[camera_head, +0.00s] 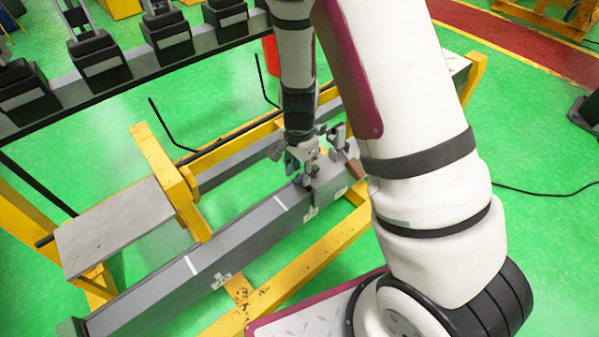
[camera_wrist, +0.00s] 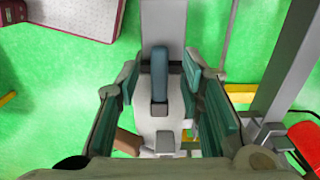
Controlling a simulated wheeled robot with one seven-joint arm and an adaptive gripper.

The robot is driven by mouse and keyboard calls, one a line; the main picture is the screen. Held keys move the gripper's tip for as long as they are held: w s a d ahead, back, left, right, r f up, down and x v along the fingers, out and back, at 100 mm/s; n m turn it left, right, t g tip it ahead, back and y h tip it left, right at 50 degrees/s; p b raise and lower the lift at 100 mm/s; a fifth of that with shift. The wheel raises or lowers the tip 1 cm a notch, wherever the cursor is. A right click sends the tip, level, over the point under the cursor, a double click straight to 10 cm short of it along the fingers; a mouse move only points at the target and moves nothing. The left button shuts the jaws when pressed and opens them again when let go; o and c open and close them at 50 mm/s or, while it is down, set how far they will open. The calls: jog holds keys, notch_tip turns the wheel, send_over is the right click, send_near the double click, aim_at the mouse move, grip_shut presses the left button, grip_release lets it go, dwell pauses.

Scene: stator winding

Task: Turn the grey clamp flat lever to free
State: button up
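The clamp's flat lever (camera_wrist: 160,72) is a blue-grey bar in the middle of the wrist view, pointing up the picture. It rises from the pale grey clamp body (camera_wrist: 160,128). My gripper (camera_wrist: 161,85) has teal pads on both sides of the lever, with visible gaps left and right. It is open around the lever and does not visibly touch it. In the head view my gripper (camera_head: 303,165) is over the clamp on the long grey beam (camera_head: 245,242). There my gripper and arm hide most of the clamp, and the lever cannot be made out clearly.
A yellow frame (camera_head: 160,165) carries the beam and a grey plate (camera_head: 125,225). A brown block (camera_head: 356,168) sits right of my gripper. Thin black bent rods (camera_head: 165,130) stand behind the beam. A rail with several black fixtures (camera_head: 100,60) runs along the back left.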

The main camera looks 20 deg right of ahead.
jog(key=shift+f, duration=0.4)
jog(key=shift+c, duration=0.2)
grip_shut()
